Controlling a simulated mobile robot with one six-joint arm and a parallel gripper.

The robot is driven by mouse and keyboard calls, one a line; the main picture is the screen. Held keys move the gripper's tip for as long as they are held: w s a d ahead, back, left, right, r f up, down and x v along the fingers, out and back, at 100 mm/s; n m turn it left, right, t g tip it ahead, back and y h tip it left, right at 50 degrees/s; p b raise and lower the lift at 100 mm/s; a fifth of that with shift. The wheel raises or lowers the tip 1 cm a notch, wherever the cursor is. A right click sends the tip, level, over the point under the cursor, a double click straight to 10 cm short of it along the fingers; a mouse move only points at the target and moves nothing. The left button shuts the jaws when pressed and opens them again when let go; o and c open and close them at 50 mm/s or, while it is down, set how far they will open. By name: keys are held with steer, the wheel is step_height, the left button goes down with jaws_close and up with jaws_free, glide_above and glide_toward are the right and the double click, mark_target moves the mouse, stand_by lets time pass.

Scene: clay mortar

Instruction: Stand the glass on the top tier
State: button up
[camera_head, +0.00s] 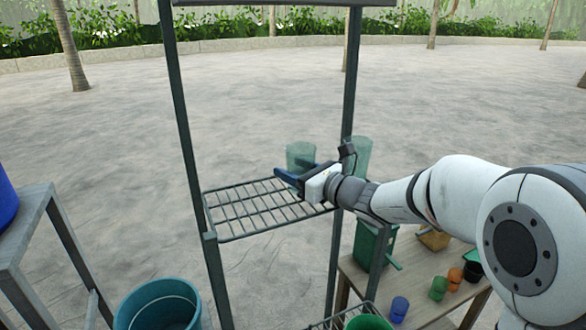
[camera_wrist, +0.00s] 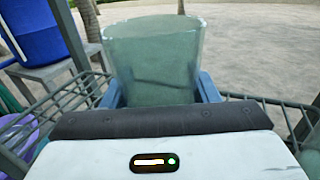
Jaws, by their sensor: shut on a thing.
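A pale green, see-through glass (camera_head: 300,153) stands upright between the blue fingers of my gripper (camera_head: 289,173). In the wrist view the glass (camera_wrist: 155,62) fills the space between the fingers (camera_wrist: 160,92), which are shut on it. The glass's lower part is hidden by my gripper. The wire tier (camera_head: 250,212) of a dark metal rack lies below and in front of the glass in the head view. I cannot tell whether the glass touches it. A second greenish see-through vessel (camera_head: 361,155) shows just right of my gripper, partly hidden.
Dark rack posts (camera_head: 185,130) rise on both sides, with a dark board (camera_head: 262,3) above. A wooden table (camera_head: 425,300) at lower right holds several coloured cups. A teal bucket (camera_head: 160,302) and a grey stand (camera_head: 28,215) are at left. The wire tier's left part is bare.

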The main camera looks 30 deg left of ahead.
steer(key=o, duration=0.7)
steer(key=shift+f, duration=0.15)
steer(key=o, duration=0.5)
steer(key=shift+r, duration=0.25)
steer(key=b+v, duration=0.2)
steer(key=v, duration=1)
steer(key=shift+s+d, duration=0.1)
